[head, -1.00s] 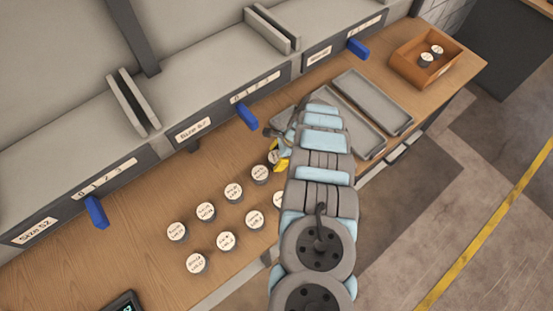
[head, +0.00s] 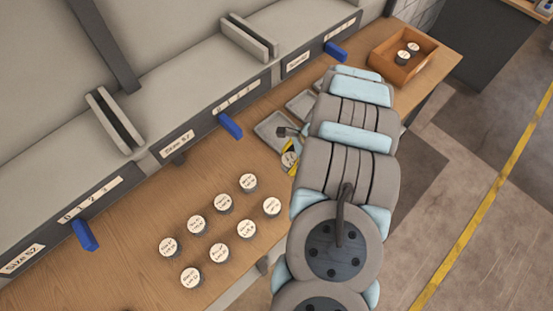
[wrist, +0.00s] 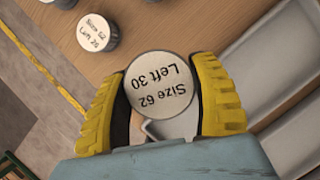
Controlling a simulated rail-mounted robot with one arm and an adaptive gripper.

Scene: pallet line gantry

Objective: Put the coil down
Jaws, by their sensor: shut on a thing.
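My gripper (wrist: 165,100) is shut on a coil (wrist: 158,85), a round piece whose white top reads "Size 62 Left 30". The yellow fingers press on its two sides. In the head view my gripper (head: 290,155) is mostly hidden by my arm, and the held coil cannot be made out. It is at the near end of the grey trays, past the rows of coils. In the wrist view bare wood lies beyond the held coil, with a grey tray (wrist: 238,58) to the right. I cannot tell its height above the surface.
Several white-topped coils (head: 223,202) stand in two rows on the wooden bench (head: 130,285). Grey trays (head: 268,128) lie beside my gripper, partly hidden by my arm. A wooden box (head: 430,62) holds two coils. Blue tabs (head: 230,126) jut from the labelled shelf edge.

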